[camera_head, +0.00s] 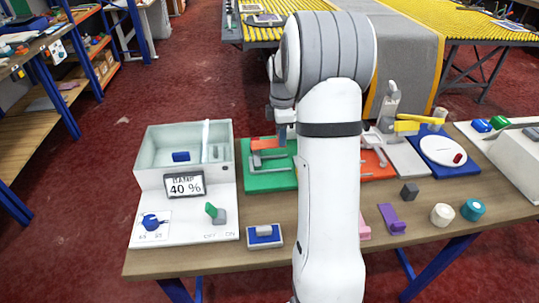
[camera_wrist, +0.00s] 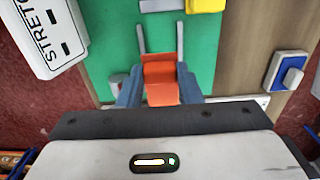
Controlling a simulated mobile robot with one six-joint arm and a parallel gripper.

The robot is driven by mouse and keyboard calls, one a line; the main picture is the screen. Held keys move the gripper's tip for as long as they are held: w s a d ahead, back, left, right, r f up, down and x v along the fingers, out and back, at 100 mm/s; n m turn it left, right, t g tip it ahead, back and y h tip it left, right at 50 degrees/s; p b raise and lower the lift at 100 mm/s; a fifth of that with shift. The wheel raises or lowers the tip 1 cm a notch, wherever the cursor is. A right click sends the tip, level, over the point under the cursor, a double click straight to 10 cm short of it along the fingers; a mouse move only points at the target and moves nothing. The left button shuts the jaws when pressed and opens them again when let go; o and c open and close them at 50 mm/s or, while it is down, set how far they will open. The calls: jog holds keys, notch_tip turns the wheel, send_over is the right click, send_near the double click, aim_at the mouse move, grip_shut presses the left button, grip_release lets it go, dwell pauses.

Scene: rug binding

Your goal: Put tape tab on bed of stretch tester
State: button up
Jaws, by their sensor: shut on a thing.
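An orange piece, which looks like the tape tab (camera_wrist: 160,80), sits between the two blue-grey fingers of my gripper (camera_wrist: 158,88) in the wrist view. My gripper is shut on it. It is over a green board (camera_wrist: 205,45) with two grey rails, which looks like the stretch tester; a white block (camera_wrist: 48,32) beside it carries a partly cut-off label starting "STRETC". In the head view an orange piece (camera_head: 263,143) shows just above the grey rails on the green board (camera_head: 262,182). I cannot tell whether it touches the bed. My arm hides the board's right side.
A white damp box (camera_head: 185,150) with a "40 %" sign stands left of the green board. A blue-and-white block (camera_head: 264,236) lies in front. Right of my arm are an orange board, a purple piece (camera_head: 391,219), a dark cube (camera_head: 409,192) and a round white dial (camera_head: 443,152).

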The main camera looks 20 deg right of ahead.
notch_tip(320, 180, down, 8)
jog(key=shift+f+p, duration=0.2)
jog(key=shift+p, duration=0.1)
jog(key=shift+f, duration=0.1)
jog(key=o, duration=1)
jog(key=shift+c, duration=0.2)
